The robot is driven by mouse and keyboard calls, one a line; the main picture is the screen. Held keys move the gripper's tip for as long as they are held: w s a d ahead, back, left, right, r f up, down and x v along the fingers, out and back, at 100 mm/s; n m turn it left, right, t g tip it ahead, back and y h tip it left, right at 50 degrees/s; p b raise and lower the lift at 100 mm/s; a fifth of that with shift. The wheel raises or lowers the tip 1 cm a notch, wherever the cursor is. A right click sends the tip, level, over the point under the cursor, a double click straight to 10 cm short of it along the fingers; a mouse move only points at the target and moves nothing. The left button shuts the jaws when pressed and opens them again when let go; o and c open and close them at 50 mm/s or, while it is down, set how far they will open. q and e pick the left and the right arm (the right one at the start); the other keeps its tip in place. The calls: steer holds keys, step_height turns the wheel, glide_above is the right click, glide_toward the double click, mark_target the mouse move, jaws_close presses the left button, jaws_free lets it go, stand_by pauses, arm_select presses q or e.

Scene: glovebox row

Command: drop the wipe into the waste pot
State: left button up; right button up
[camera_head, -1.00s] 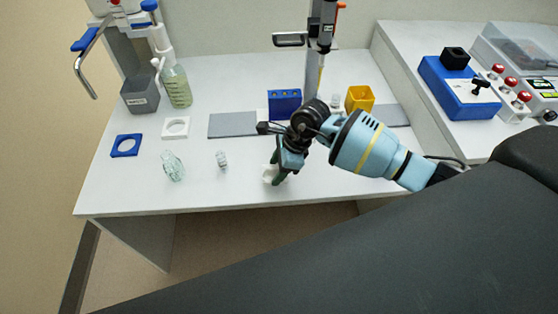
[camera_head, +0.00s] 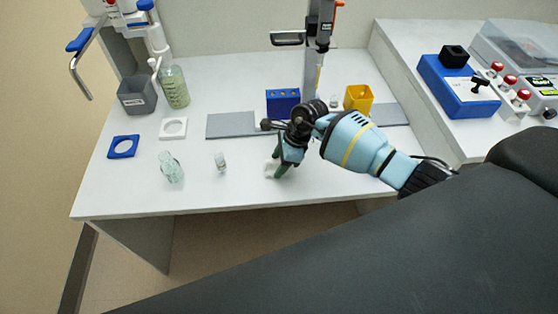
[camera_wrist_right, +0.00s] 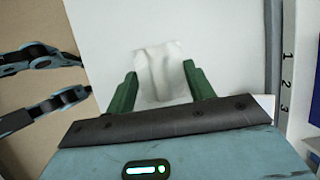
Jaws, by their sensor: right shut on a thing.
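The white wipe (camera_wrist_right: 160,72) is a crumpled, pale sheet between the two green fingers of my right gripper (camera_wrist_right: 160,90) in the right wrist view. In the head view my right gripper (camera_head: 277,167) points down at the front middle of the white table, shut on the wipe, and only a little of the wipe (camera_head: 269,170) shows beside the fingers. A grey open pot (camera_head: 138,103) stands at the back left, and a yellow open pot (camera_head: 358,98) stands behind my right arm. I cannot tell which is the waste pot.
A glass bottle (camera_head: 171,168) and a small vial (camera_head: 220,163) stand left of the gripper. A blue block (camera_head: 283,102) and a grey mat (camera_head: 231,125) lie behind it. A tall bottle (camera_head: 174,88) stands beside the grey pot.

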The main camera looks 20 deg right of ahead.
steer(key=shift+f, duration=0.15)
steer(key=o, duration=0.9)
steer(key=shift+o, duration=0.2)
steer(key=shift+r, duration=0.35)
steer(key=v, duration=1.1)
steer(key=shift+d+r+p, duration=0.2)
steer(key=shift+r+p, duration=0.15)
steer(key=shift+p, duration=0.05)
